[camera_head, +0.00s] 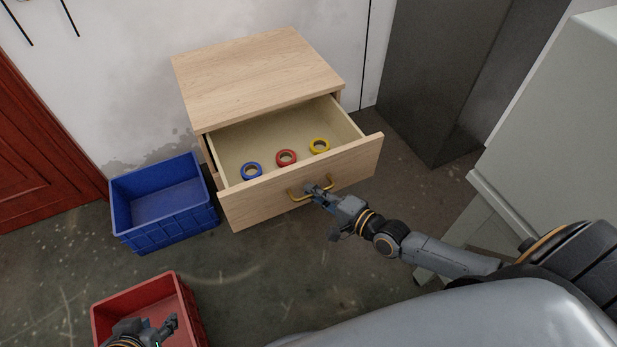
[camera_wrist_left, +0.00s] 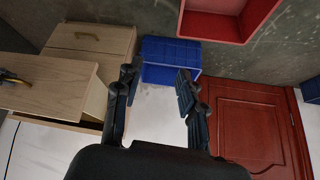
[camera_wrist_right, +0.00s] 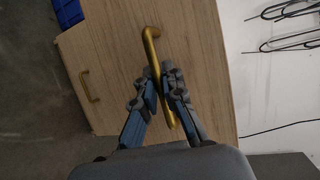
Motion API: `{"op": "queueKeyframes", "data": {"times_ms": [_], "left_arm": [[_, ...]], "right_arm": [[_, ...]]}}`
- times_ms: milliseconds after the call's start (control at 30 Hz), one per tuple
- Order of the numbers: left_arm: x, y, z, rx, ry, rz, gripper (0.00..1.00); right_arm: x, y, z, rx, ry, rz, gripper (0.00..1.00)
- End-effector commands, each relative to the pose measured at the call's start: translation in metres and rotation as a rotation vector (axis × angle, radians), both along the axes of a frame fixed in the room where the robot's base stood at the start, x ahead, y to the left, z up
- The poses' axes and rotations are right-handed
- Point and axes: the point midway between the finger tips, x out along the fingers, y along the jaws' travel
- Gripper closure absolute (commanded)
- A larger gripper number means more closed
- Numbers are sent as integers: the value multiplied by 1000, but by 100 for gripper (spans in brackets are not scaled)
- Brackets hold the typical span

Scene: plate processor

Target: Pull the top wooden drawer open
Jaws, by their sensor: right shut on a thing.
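The top wooden drawer (camera_head: 345,172) stands pulled well out of the light wooden cabinet (camera_head: 258,75). Inside it lie a blue ring (camera_head: 251,170), a red ring (camera_head: 286,157) and a yellow ring (camera_head: 319,146). My right gripper (camera_head: 318,190) is shut on the brass handle (camera_head: 296,196) of this drawer. The right wrist view shows its fingers (camera_wrist_right: 167,92) around the handle (camera_wrist_right: 150,50). My left gripper (camera_head: 157,328) is low at the left, over the red crate. In the left wrist view its fingers (camera_wrist_left: 157,85) are apart with nothing between them.
A blue crate (camera_head: 163,235) stands on the floor left of the cabinet. A red crate (camera_head: 134,292) stands nearer to me. A dark grey cabinet (camera_head: 430,80) is at the right, a red door (camera_head: 35,150) at the left. Floor between the crates and drawer is clear.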

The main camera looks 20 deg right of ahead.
Motion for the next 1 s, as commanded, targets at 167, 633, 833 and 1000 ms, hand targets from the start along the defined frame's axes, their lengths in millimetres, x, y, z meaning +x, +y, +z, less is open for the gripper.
{"op": "queueKeyframes", "data": {"times_ms": [167,633,833,1000], "left_arm": [[-51,15,-9,49,236,20,60],[-50,15,8,47,232,19,60],[-49,15,3,48,236,19,60],[-48,15,-1,49,238,18,60]], "right_arm": [[-27,-2,1,-2,5,0,100],[-78,-3,0,-1,3,0,100],[-84,-3,0,-1,0,-1,100],[-85,-3,0,-1,0,-1,100]]}}
